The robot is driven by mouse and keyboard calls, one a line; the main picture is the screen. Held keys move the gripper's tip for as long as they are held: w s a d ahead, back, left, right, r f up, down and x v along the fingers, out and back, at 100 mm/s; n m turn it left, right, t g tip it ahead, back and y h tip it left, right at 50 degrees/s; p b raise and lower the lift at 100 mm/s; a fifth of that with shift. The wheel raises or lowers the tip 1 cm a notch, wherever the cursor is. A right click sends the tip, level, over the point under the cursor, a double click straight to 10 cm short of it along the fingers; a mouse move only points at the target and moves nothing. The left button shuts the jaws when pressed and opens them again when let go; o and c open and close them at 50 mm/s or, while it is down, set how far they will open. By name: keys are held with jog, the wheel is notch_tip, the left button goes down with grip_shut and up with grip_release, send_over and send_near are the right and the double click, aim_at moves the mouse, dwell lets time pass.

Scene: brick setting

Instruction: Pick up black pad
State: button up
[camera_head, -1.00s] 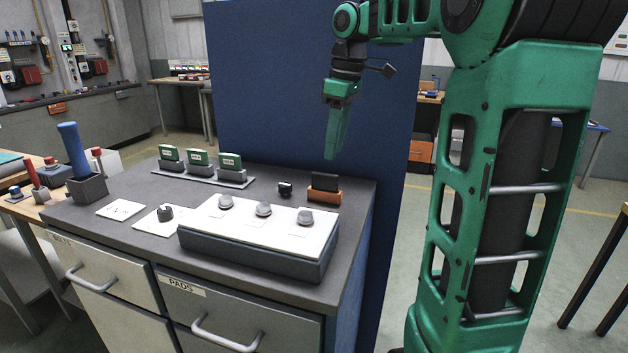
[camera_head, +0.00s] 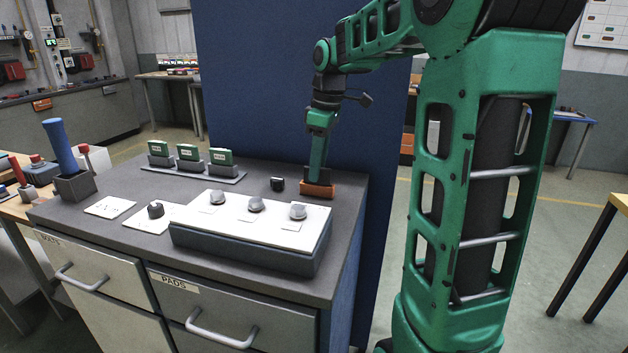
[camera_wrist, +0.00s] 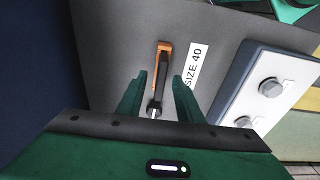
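The black pad (camera_wrist: 161,76) stands in an orange holder (camera_head: 318,189) on the grey cabinet top, near its back right. In the wrist view the holder (camera_wrist: 165,47) shows at the pad's far end. My gripper (camera_head: 318,182) is lowered to the holder and hides most of the pad in the head view. In the wrist view my gripper's fingers (camera_wrist: 160,80) are apart, one on each side of the pad, with gaps visible. A white label reading SIZE 40 (camera_wrist: 195,78) shows beside the right finger.
A small black knob-like piece (camera_head: 278,184) stands left of the holder. A white-topped panel with knobs (camera_head: 250,222) lies in front. Several green pads (camera_head: 188,153) stand in holders at the left. A blue partition (camera_head: 250,80) rises close behind.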

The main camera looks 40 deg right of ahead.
jog(key=shift+w+f, duration=0.1)
jog(key=shift+f, duration=0.85)
grip_shut()
jog(key=shift+r, duration=0.1)
